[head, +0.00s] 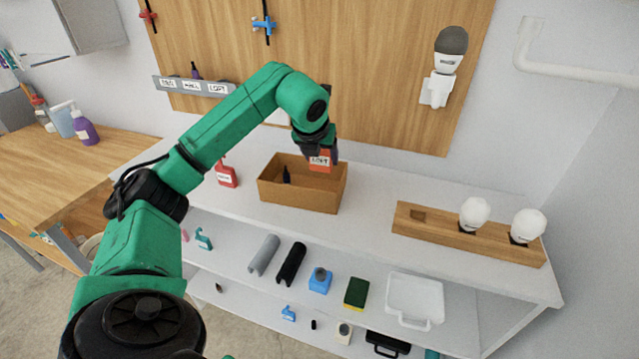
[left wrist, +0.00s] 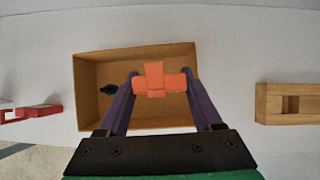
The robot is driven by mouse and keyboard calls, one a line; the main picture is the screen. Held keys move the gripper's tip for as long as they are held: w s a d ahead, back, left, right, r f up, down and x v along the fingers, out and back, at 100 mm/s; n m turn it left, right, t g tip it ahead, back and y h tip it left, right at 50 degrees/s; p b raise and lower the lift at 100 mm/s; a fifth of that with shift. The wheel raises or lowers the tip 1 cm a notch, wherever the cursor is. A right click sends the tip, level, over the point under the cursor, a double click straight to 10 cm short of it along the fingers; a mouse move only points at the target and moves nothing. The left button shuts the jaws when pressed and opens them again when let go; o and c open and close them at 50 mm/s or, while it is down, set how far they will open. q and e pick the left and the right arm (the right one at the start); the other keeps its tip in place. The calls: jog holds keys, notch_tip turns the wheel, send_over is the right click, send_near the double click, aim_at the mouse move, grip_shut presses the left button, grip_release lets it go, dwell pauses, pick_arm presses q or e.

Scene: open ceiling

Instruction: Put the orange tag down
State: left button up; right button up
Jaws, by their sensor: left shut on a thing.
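The orange tag (head: 319,160) has a white label with dark lettering in the head view. In the left wrist view the orange tag (left wrist: 155,82) shows as a cross-like shape between two dark purple fingers. My left gripper (head: 322,150) is shut on it and holds it over the right part of an open brown box (head: 299,204). The box (left wrist: 88,121) also lies beneath the fingers in the left wrist view. Whether the tag touches the box is not clear. My right gripper is not in view.
A small dark item (head: 286,174) stands inside the box. A red bottle (head: 226,175) stands left of it. A wooden block with white bulbs (head: 428,226) is to the right. The shelf top between box and block is clear. A wooden board (head: 370,80) hangs behind.

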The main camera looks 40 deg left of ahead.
pick_arm(q)
notch_tip(320, 180, down, 8)
jog(key=shift+r+p, duration=0.25)
jog(key=shift+p, duration=0.1)
jog(key=o, duration=1.1)
jog(key=shift+d, duration=0.1)
jog(key=shift+c, duration=0.2)
jog(key=b+v, duration=0.1)
jog(key=v, duration=1.1)
jog(key=shift+r+b, duration=0.1)
jog(key=shift+b, duration=0.25)
